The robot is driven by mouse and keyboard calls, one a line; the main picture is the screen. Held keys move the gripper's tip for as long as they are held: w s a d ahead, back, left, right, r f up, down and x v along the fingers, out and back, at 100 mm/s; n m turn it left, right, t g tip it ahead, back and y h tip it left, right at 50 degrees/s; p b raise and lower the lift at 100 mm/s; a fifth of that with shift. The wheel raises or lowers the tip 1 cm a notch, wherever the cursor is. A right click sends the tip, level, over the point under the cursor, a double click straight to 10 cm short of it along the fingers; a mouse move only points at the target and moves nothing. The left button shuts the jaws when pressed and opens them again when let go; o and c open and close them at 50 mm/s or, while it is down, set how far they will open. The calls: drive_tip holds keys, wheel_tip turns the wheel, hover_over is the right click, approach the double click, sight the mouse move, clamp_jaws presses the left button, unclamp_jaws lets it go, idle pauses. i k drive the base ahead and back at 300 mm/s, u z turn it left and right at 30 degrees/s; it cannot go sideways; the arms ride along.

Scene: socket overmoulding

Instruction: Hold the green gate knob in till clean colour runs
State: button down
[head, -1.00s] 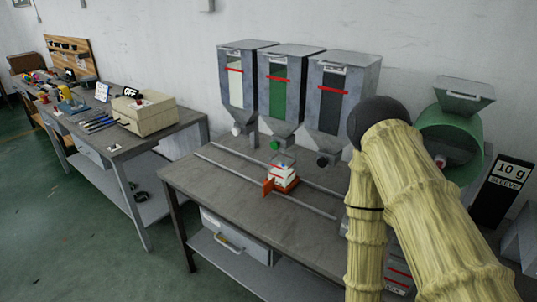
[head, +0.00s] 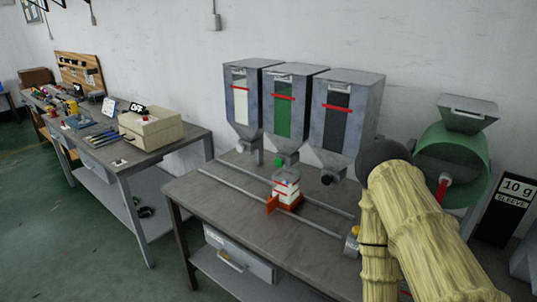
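The green gate knob (head: 279,162) sits at the outlet under the middle hopper (head: 277,88), whose window shows green with a red line across it. Below it, a small clear-topped container with a white body and red marks (head: 286,187) stands on an orange-red carriage (head: 271,204) on the rails. I cannot tell if any colour is running. My arm, in a yellowish ribbed cover, fills the lower right. My gripper is not in view, and nothing is seen touching the knob.
A white knob (head: 240,149) and a black knob (head: 327,179) sit under the neighbouring hoppers. Two rails (head: 222,183) cross the grey table (head: 205,206). A green drum machine (head: 453,150) and a "10 g SLEEVE" sign (head: 507,205) stand at right. Left bench holds a beige box (head: 150,130) marked OFF.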

sight(279, 162)
drive_tip(key=u, duration=2.3)
drive_tip(key=i, duration=2.05)
drive_tip(key=z, duration=2.5)
